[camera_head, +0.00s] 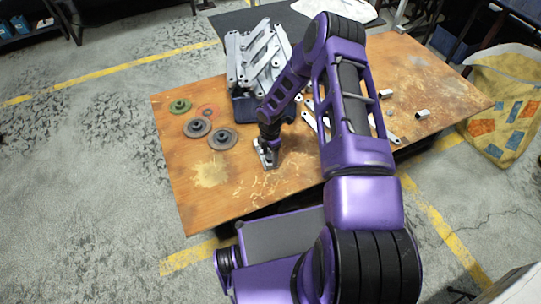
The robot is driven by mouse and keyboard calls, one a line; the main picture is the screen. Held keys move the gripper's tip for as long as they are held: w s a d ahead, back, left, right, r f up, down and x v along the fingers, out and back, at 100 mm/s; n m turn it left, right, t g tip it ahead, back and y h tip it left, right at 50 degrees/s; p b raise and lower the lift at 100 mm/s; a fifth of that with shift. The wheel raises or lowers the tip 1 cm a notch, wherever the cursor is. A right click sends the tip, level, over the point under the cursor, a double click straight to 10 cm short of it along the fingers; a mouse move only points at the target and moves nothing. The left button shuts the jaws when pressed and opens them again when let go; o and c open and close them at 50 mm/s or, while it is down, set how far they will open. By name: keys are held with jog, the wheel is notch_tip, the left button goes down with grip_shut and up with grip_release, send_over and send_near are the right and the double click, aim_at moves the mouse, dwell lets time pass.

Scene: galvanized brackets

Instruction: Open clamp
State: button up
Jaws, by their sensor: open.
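My arm reaches forward over the wooden table (172,122), with its wrist pointing down. My gripper (268,153) is open at the table's surface, left of the table's middle. A small grey metal piece (266,162) shows right at the fingertips. It may be the clamp, but it is too small and too covered by my gripper to tell. I cannot tell whether the fingers touch it.
Galvanized brackets (246,58) are stacked in a dark bin (243,107) behind my gripper. Green and grey discs (222,139) lie to the left. Loose bars and small metal blocks (422,114) lie to the right. The table's front left is clear.

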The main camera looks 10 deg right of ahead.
jog(key=m, duration=1.8)
grip_shut()
